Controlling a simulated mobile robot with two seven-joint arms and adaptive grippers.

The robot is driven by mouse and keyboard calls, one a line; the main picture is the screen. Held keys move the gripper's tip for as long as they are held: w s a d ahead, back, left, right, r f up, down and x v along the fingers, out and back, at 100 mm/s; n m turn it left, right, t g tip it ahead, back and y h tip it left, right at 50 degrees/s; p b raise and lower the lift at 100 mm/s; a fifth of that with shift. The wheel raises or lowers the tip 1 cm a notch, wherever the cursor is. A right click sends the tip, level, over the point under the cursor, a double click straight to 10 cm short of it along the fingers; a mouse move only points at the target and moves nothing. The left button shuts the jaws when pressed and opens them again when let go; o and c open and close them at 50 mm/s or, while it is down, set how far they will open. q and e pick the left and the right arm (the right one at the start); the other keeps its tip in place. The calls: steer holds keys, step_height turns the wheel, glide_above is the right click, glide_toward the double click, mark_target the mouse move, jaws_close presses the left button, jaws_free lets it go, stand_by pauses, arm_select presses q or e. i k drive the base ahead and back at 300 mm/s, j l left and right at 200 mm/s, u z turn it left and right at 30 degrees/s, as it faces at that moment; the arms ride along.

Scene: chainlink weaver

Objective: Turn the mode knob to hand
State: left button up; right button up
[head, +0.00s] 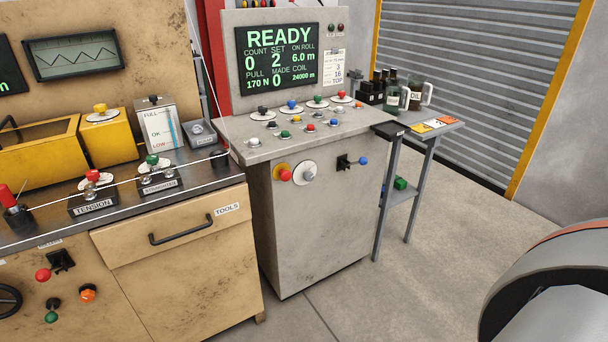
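The grey control console (310,222) stands in the middle, with a lit screen (277,54) reading READY. Its sloped top carries several small knobs and buttons, among them a blue-topped knob (291,104), a green-topped knob (317,98) and a red-topped knob (343,94) on round pale plates. A pale round knob (309,176) sits on the console front beside a red button (285,175). The labels are too small to read, so I cannot tell which is the mode knob or where it points. Neither of my grippers is in view.
A tan bench (170,285) stands at the left, with TENSION and other small levers on top. A black lever with a blue ball (363,160) sticks out of the console front. A small side table (446,127) holds bottles and cards.

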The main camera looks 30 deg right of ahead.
mark_target(309, 176)
steer(key=i+l, duration=0.1)
steer(key=l, duration=0.55)
steer(key=i+l, duration=0.1)
steer(key=l, duration=0.55)
steer(key=i+l, duration=0.1)
steer(key=l, duration=0.5)
steer(key=i+l, duration=0.15)
steer(key=l, duration=0.5)
